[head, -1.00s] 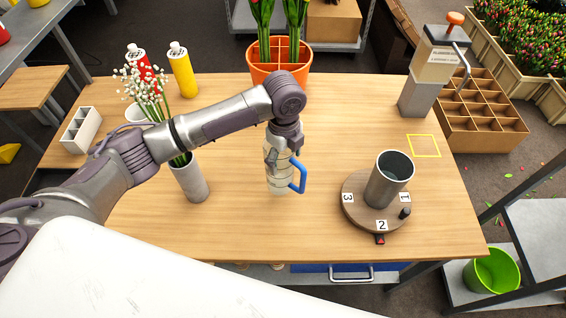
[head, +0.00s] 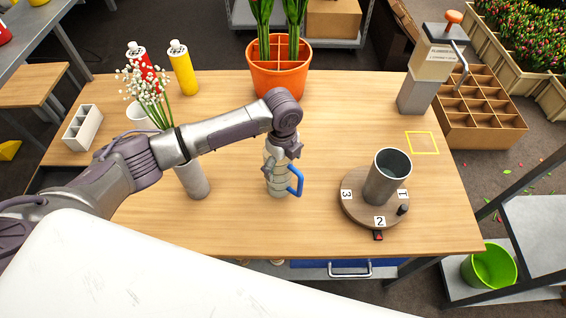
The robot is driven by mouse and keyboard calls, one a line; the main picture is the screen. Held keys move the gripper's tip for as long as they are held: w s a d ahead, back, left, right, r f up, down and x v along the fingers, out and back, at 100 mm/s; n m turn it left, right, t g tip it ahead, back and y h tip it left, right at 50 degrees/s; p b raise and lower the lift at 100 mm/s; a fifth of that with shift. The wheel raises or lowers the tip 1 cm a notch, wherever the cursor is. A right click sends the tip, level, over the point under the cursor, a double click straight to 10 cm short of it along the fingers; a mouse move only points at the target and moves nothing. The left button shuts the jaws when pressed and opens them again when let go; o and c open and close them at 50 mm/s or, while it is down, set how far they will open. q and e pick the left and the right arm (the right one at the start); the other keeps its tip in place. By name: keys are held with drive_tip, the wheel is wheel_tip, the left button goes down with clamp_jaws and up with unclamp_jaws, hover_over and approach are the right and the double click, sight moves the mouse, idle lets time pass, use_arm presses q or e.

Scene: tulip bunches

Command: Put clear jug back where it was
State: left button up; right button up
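The clear jug (head: 279,185) with a blue handle (head: 295,181) is upright near the middle of the wooden table, its handle toward the right. My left gripper (head: 280,153) is over the jug's top, pointing down, and hides its rim. Its fingertips are too small and covered to show whether they are closed on the jug. I cannot tell if the jug's base touches the table. My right gripper is out of view.
A grey cylinder (head: 387,178) stands on a round numbered turntable (head: 352,211) to the right. A yellow square outline (head: 422,153) marks bare table behind it.

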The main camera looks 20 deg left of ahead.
use_arm(q)
wheel_tip(320, 180, up, 12)
drive_tip(key=b, duration=0.2)
drive_tip(key=shift+r, duration=0.2)
idle(0.3)
drive_tip(key=shift+f, duration=0.1)
idle(0.4)
